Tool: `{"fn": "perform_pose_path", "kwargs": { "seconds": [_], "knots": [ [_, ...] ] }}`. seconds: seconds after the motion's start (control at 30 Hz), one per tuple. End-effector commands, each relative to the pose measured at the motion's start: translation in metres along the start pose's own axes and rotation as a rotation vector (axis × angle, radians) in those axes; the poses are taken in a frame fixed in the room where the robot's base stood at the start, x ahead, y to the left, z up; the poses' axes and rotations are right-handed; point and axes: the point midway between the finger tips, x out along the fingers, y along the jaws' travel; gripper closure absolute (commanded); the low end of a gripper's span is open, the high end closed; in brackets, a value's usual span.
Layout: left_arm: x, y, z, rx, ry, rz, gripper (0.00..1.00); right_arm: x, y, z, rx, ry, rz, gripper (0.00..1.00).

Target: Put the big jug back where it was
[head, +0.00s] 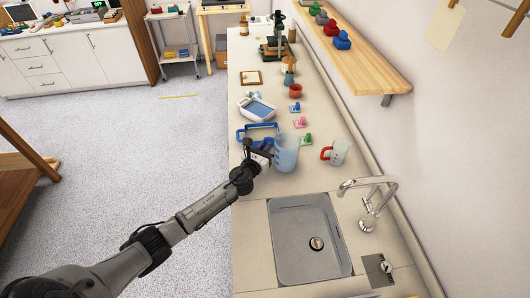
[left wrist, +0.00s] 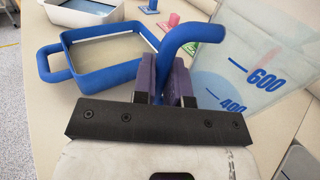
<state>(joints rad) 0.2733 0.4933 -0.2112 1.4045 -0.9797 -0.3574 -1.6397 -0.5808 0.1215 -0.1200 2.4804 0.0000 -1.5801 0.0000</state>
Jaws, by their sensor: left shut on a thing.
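The big jug (head: 287,157) is clear with a blue handle and stands upright over the counter beyond the sink. I cannot tell whether its base touches the counter. My left gripper (head: 264,155) reaches it from the left and is shut on its handle. In the left wrist view, the purple finger pads of the left gripper (left wrist: 164,78) close around the blue handle (left wrist: 190,34). The jug's wall (left wrist: 255,75) shows blue marks 400 and 600. A smaller jug (head: 340,152) with a red handle stands to its right. My right gripper is out of view.
A blue-framed screen (head: 258,128) lies just behind the gripper; it also shows in the left wrist view (left wrist: 105,52). A white tray (head: 257,108) and small coloured stamps (head: 305,139) are beyond. The sink (head: 305,240) and tap (head: 370,200) are nearer. A wall shelf (head: 350,60) overhangs the right.

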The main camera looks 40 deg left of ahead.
Motion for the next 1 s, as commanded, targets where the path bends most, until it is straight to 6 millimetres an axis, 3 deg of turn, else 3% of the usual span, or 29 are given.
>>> {"fn": "perform_pose_path", "kwargs": {
  "seconds": [0.07, 0.5, 0.53, 0.77, 1.0],
  "knots": [
    [0.0002, -0.0003, -0.0119, -0.003, 0.000, 0.001, 1.00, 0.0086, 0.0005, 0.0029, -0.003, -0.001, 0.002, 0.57],
    [0.0003, 0.0000, -0.0152, -0.002, -0.001, 0.000, 1.00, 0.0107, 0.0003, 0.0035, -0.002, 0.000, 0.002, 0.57],
    [0.0000, 0.0000, -0.0161, -0.001, 0.000, 0.000, 0.86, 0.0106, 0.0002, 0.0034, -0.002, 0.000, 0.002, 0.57],
    [-0.0001, -0.0001, -0.0152, -0.001, 0.001, 0.000, 0.64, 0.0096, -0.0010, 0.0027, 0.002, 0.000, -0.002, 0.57],
    [-0.0001, -0.0001, -0.0148, -0.001, 0.000, 0.000, 0.62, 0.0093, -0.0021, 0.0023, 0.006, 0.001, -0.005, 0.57]
  ]
}}
